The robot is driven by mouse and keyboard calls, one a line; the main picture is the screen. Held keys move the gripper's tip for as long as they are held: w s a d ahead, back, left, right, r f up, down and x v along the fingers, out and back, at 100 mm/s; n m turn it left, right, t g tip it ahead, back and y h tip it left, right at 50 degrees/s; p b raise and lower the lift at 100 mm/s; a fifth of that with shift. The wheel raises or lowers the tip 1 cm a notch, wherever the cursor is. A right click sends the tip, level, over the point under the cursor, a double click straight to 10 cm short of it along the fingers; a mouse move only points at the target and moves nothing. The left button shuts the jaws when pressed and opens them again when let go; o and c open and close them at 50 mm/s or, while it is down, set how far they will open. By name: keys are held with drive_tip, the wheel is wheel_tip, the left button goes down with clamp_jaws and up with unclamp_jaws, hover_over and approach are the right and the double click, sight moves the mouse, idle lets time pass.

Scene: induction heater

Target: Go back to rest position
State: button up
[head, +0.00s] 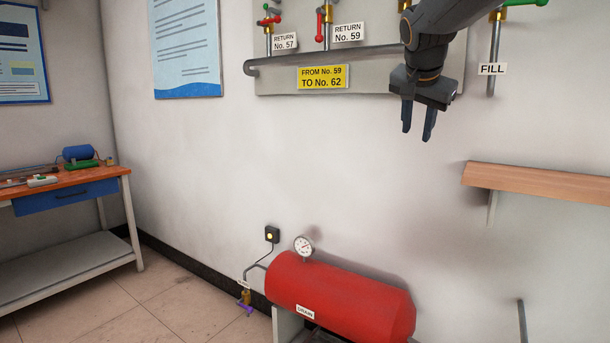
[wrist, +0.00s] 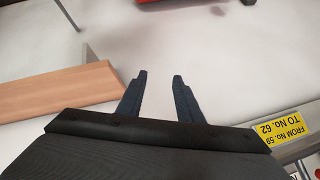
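My gripper (head: 418,136) hangs from my arm at the upper right of the head view, with its fingers pointing down. It is in front of the white wall, below the pipe panel and left of the wooden shelf. In the wrist view its two fingers (wrist: 160,77) stand apart with only bare wall between them. The gripper is open and empty.
A red tank (head: 345,296) with a gauge (head: 304,246) stands below. A wooden shelf (head: 540,183) juts out at right; it also shows in the wrist view (wrist: 60,92). Valves and pipes (head: 325,30) are above. A workbench (head: 70,190) stands at left. The middle wall is clear.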

drive_tip(key=s+a+f+n+g+y+p, duration=0.1)
drive_tip(key=s+a+f+n+g, duration=0.1)
drive_tip(key=s+f, duration=0.9)
drive_tip(key=s+a+f+n+g+y+p, duration=0.1)
drive_tip(key=s+a+f+n+g+p, duration=0.1)
drive_tip(key=s+f, duration=0.9)
drive_tip(key=s+a+f+n+g+p, duration=0.1)
drive_tip(key=s+a+f+n+g, duration=0.2)
drive_tip(key=s+f, duration=0.8)
drive_tip(key=s+n, duration=0.2)
drive_tip(key=shift+a+f+n+g+y+p, duration=0.15)
drive_tip(key=shift+n+g+y+p, duration=0.15)
drive_tip(key=shift+g+y+p, duration=0.1)
